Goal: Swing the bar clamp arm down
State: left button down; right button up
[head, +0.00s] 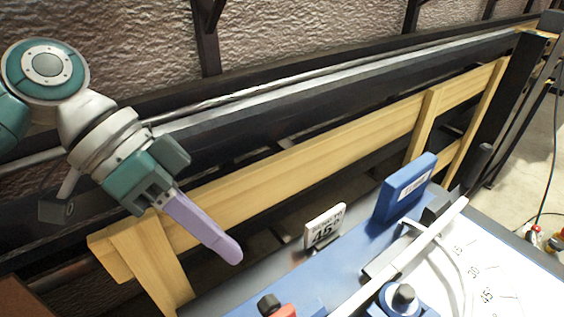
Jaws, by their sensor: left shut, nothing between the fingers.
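My left gripper (232,252) comes in from the upper left with its lilac fingers pressed together and empty. It points down and right, apart from the bench parts. A long pale bar (415,255) runs diagonally across the blue bench fixture at the lower right. It may be the clamp arm, but I cannot tell for sure. A curved pale rod (455,262) shows beside it. A black knob (403,296) on a blue mount is near the bottom edge. My right gripper is not in view.
A wooden rail (300,160) with posts stands behind the bench. A white sign reading 45° (324,226) and a blue block (404,189) stand on the bench's back side. A white angle chart (500,270) lies at right. A red part with a black knob (270,304) is at the bottom.

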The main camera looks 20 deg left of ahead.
pick_arm(q)
jog(key=b+x, duration=0.1)
jog(key=x, duration=0.7)
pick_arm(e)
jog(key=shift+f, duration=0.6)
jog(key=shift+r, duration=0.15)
